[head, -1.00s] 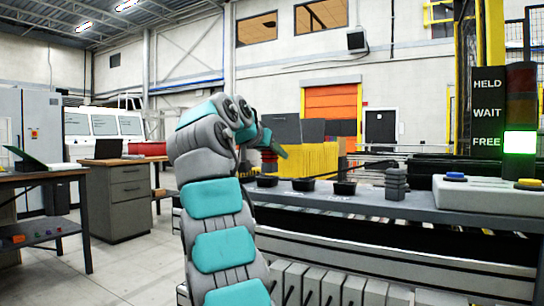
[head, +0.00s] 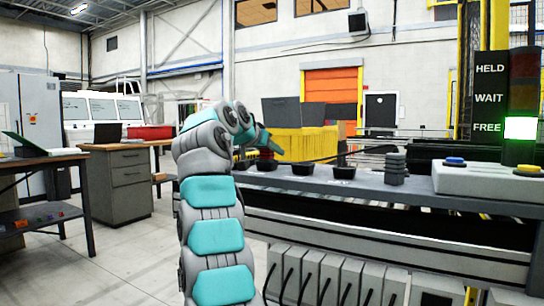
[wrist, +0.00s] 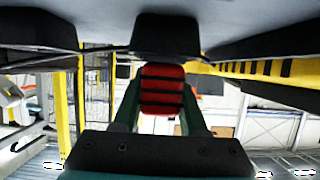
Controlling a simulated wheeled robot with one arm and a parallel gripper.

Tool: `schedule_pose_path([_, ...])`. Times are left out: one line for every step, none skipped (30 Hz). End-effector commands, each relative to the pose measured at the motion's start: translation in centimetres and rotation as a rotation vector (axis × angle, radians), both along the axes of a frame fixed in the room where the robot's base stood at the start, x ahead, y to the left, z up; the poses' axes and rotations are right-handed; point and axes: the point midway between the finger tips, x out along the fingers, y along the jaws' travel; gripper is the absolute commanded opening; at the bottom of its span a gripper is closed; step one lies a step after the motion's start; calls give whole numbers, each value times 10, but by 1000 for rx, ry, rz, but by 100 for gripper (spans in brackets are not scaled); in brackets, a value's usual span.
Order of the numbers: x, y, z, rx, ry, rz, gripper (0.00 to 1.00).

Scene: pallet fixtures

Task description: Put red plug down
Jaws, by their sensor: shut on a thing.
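In the wrist view a red plug (wrist: 161,90) with dark bands sits between the two green fingers of my gripper (wrist: 161,112), which is shut on it. A black cup-like holder (wrist: 165,36) fills the top middle of that view, close to the plug's end; I cannot tell if they touch. In the head view my gripper (head: 272,147) is just above the leftmost of three black holders (head: 267,165) on a grey shelf.
Two more black holders (head: 303,168) (head: 343,172) stand to the right, then a dark stacked block (head: 396,168) and a white button box (head: 480,180). The signal tower's FREE lamp (head: 520,128) is lit green. Yellow bins (head: 305,143) stand behind.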

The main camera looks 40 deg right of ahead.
Motion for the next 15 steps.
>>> schedule_pose_path([0, 0, 0, -1, -1, 0, 0])
schedule_pose_path([0, 0, 1, -1, -1, 0, 0])
schedule_pose_path([-1, 0, 1, -1, -1, 0, 0])
schedule_pose_path([0, 0, 1, 0, -1, 0, 0])
schedule_pose_path([0, 0, 1, -1, -1, 0, 0])
schedule_pose_path([0, 0, 1, -1, -1, 0, 0])
schedule_pose_path([-1, 0, 1, 0, -1, 0, 0])
schedule_pose_path([0, 0, 0, -1, -1, 0, 0])
schedule_pose_path([-1, 0, -1, -1, -1, 0, 0])
schedule_pose_path([-1, 0, -2, -1, -1, 0, 0])
schedule_pose_path([-1, 0, -3, -1, -1, 0, 0])
schedule_pose_path([0, 0, -3, -1, -1, 0, 43])
schedule_pose_path([0, 0, -2, -1, -1, 0, 46])
schedule_pose_path([-1, 0, -2, 0, -1, 0, 50])
schedule_pose_path([0, 0, -2, 0, 0, 0, 54])
